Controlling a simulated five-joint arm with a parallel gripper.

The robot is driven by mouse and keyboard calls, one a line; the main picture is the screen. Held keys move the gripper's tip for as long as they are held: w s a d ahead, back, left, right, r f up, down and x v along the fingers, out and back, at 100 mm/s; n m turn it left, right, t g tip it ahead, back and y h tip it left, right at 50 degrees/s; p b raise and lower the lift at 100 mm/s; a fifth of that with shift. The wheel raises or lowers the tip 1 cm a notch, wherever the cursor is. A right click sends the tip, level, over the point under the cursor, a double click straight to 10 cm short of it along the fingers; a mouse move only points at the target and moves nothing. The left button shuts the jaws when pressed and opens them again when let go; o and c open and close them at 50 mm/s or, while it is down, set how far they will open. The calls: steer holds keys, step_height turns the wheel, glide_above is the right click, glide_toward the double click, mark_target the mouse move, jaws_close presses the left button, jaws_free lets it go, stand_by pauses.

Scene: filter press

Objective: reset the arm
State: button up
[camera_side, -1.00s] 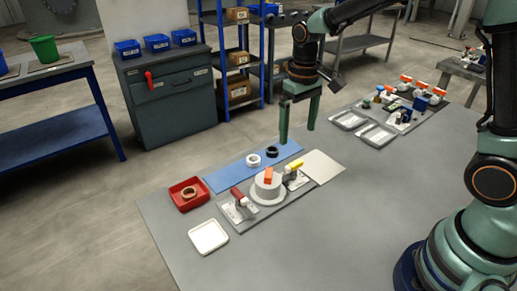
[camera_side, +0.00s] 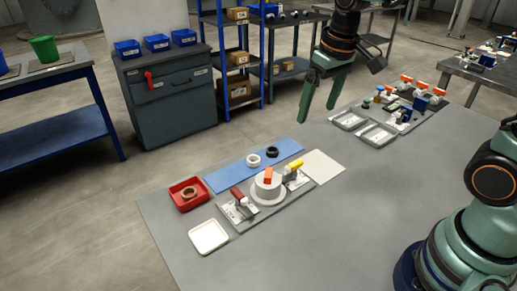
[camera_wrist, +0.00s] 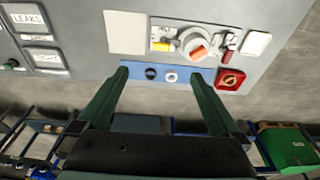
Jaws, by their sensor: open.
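My gripper (camera_side: 319,107) is open and empty, raised above the far edge of the grey table in the side view. Its two green fingers stand apart in the wrist view (camera_wrist: 164,82), with nothing between them in its grasp. The filter press (camera_side: 267,188) stands on a grey plate, a round grey-white body with an orange handle on top. A red-handled clamp (camera_side: 240,200) and a yellow-handled clamp (camera_side: 293,172) flank it. The press also shows upside down in the wrist view (camera_wrist: 196,42).
A blue mat (camera_side: 228,177) carries a white ring (camera_side: 253,160) and a black ring (camera_side: 272,152). A red tray (camera_side: 175,195) holds a brown ring. A white tray (camera_side: 208,236) and a beige sheet (camera_side: 325,166) lie nearby. Grey trays (camera_side: 378,136) stand at the back right. The right-middle tabletop is clear.

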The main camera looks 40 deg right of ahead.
steer(key=s+d+r+t, duration=0.1)
steer(key=s+r+t, duration=0.1)
steer(key=s, duration=0.5)
steer(key=shift+s+d+r+t, duration=0.25)
steer(key=shift+s+t, duration=0.15)
steer(key=shift+t, duration=0.4)
